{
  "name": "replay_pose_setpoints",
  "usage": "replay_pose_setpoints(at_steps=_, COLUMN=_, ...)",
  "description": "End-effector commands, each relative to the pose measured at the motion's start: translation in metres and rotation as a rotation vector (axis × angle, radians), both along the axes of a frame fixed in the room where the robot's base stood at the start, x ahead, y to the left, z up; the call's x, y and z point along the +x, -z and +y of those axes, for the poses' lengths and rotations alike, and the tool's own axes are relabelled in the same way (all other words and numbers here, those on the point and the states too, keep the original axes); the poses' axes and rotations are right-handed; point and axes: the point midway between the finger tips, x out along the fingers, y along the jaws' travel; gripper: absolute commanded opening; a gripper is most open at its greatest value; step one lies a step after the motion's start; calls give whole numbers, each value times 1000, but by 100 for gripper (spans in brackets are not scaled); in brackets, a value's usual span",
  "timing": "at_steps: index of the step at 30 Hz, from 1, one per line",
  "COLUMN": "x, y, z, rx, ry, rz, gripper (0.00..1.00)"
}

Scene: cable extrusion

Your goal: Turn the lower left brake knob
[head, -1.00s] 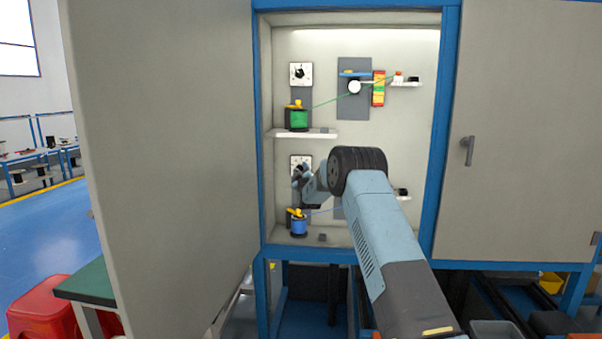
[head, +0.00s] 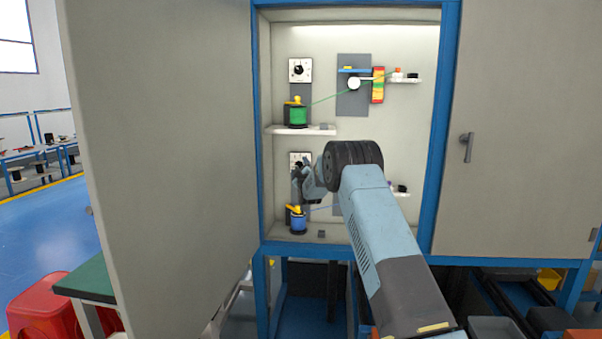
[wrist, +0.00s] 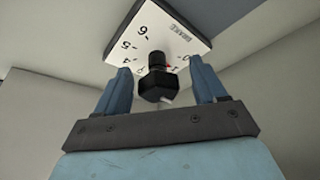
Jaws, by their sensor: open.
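The lower left brake knob (wrist: 157,85) is black and stands out from a white dial plate (wrist: 150,28) marked with numbers and the word BRAKE. In the wrist view the knob sits between the two blue fingers of my gripper (wrist: 160,84), with a gap on each side. My gripper is open and not touching it. In the head view my gripper (head: 298,182) is in front of the lower dial plate (head: 294,157) and hides most of the knob. An upper brake knob (head: 298,70) on its own white plate is above, out of my gripper's reach zone.
A blue spool (head: 298,223) with a yellow top stands just below my gripper, its blue cable running right. A shelf (head: 310,130) with a green spool (head: 297,116) is above. The open cabinet door (head: 165,150) stands at the left.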

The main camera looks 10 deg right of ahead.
Motion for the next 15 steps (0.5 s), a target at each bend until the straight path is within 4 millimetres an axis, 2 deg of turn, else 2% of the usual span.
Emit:
replay_pose_setpoints(at_steps=5, x=-12, y=2, z=0, rx=-1, ry=0, rz=1, gripper=70)
replay_pose_setpoints(at_steps=15, x=-63, y=17, z=1, rx=1, ry=0, rz=4, gripper=70)
